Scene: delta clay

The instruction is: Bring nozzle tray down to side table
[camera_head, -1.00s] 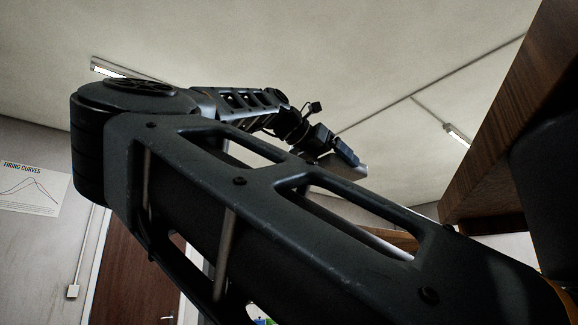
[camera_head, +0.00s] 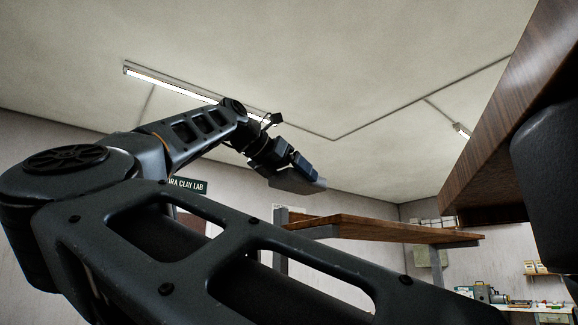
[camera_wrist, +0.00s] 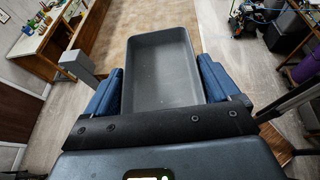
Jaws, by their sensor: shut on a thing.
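The nozzle tray is a grey, rectangular, open-topped tray (camera_wrist: 160,72), seen from above in the wrist view; its inside looks empty. My gripper (camera_wrist: 160,84) is shut on it, with a blue finger against each long side near its close end. In the head view my gripper (camera_head: 301,164) holds the tray (camera_head: 298,183) high in the air, seen from below, clear of any surface. I cannot tell which surface is the side table.
A wooden top (camera_head: 385,230) on grey posts stands below and right of the tray in the head view. A dark wooden edge (camera_head: 500,140) is close at right. The wrist view shows a cluttered wooden bench (camera_wrist: 50,32) at left and open floor (camera_wrist: 225,60) beyond.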

